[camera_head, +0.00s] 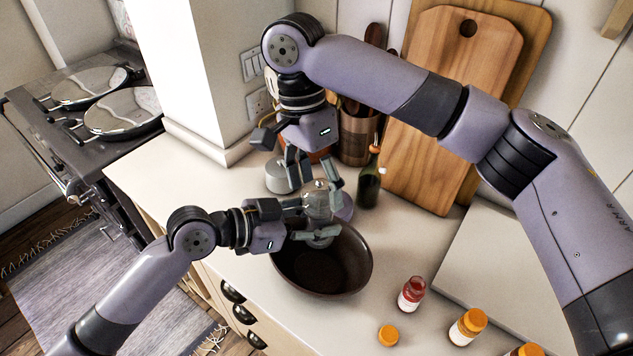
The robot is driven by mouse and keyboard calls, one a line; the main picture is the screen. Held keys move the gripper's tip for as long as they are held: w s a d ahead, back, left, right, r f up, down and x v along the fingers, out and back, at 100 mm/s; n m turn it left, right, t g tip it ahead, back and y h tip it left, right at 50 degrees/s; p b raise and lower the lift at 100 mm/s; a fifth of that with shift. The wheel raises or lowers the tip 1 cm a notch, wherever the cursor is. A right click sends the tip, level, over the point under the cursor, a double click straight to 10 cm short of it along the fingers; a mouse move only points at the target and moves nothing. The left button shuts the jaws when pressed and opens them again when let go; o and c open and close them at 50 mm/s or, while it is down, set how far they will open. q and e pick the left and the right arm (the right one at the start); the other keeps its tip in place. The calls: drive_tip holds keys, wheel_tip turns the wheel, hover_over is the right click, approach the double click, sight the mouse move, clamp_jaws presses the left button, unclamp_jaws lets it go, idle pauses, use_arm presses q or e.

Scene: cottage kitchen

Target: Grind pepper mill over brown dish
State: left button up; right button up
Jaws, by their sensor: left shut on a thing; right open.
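The brown dish (345,278) sits on the counter below my grippers. My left gripper (322,222) is shut on the pepper mill (322,203), a grey, partly see-through piece held upright over the back left part of the dish. Its lower part is partly hidden by the fingers. My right gripper (313,178) comes down from above, pointing downward. It is open, with its fingers spread around or just above the mill's top knob; I cannot tell whether they touch it.
Behind stand a grey canister (279,177), a copper utensil holder (355,140) and a dark bottle (369,186). Wooden boards (450,90) lean on the wall. A red-filled jar (411,293) and orange-capped jars (468,326) stand right of the dish. The stove (85,110) is at left.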

drive_tip(key=v, duration=1.2)
idle(0.7)
